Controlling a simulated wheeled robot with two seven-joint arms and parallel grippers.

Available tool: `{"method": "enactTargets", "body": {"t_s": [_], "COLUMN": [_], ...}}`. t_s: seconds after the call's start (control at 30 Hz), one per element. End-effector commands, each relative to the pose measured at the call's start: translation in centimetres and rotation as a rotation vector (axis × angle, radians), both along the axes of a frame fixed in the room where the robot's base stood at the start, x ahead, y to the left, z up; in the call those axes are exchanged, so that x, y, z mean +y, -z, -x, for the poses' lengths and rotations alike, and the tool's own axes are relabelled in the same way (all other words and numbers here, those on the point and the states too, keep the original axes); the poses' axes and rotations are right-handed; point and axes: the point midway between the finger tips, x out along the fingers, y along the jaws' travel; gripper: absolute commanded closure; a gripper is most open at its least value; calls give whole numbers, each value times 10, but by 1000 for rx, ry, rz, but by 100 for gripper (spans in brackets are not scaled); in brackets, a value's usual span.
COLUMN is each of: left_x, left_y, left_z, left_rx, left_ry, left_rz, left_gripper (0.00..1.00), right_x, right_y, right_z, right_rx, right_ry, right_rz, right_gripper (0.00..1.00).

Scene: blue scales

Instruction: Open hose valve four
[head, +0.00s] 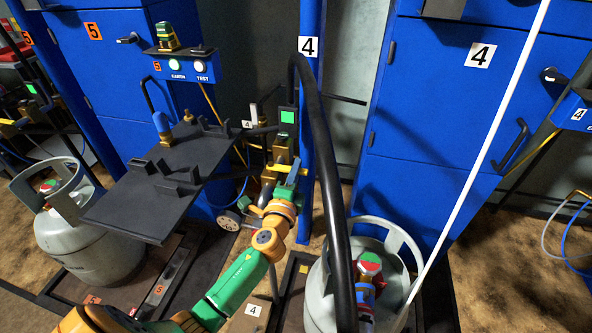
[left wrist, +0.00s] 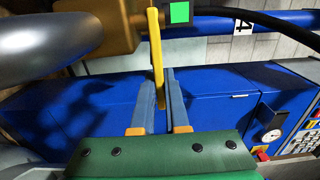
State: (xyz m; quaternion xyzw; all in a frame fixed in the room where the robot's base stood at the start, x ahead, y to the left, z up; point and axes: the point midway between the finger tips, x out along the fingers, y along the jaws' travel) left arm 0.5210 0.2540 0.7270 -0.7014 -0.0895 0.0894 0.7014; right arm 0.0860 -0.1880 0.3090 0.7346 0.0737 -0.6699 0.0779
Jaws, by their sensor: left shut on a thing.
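The valve at the blue post marked 4 has a brass body (head: 283,147) under a black block with a green square (head: 288,117). In the left wrist view its yellow lever (left wrist: 156,50) runs down between my fingers. My left gripper (head: 284,178) reaches up from below and is shut on the lever. In the left wrist view the two grey-blue fingers (left wrist: 165,98) lie on either side of it. The brass body also shows there (left wrist: 105,35). The fingertips are small in the head view. My right gripper is out of view.
A thick black hose (head: 334,180) arches down just right of the valve, near a grey gas cylinder (head: 391,265). A dark shelf (head: 150,215) stands left of my arm. Blue cabinets (head: 430,130) stand behind, and another cylinder (head: 90,245) is at left.

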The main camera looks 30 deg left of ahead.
Motion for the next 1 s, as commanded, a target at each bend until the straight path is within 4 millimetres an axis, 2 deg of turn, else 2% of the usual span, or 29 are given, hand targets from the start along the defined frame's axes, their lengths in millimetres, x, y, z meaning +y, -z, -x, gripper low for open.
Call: {"method": "enactTargets", "body": {"t_s": [0.17,0.3,0.43,0.73,0.77,0.8,0.87,1.0], "left_x": [0,0,-1,-2,-2,-2,-2,-2], "left_y": [1,0,1,1,1,1,1,1], "left_z": [1,10,16,17,17,17,17,17], "left_rx": [3,7,5,2,2,2,2,1], "left_ry": [7,135,242,266,266,265,265,265], "left_rz": [0,-6,-3,1,1,1,0,0], "left_gripper": [100,100,100,100,82,72,57,57], "right_x": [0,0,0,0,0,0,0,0], "right_y": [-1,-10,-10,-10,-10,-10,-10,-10], "right_z": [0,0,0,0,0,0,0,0], "right_rx": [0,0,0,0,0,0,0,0], "right_ry": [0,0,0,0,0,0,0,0], "right_rz": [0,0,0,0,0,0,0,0], "right_gripper": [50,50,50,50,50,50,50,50]}}
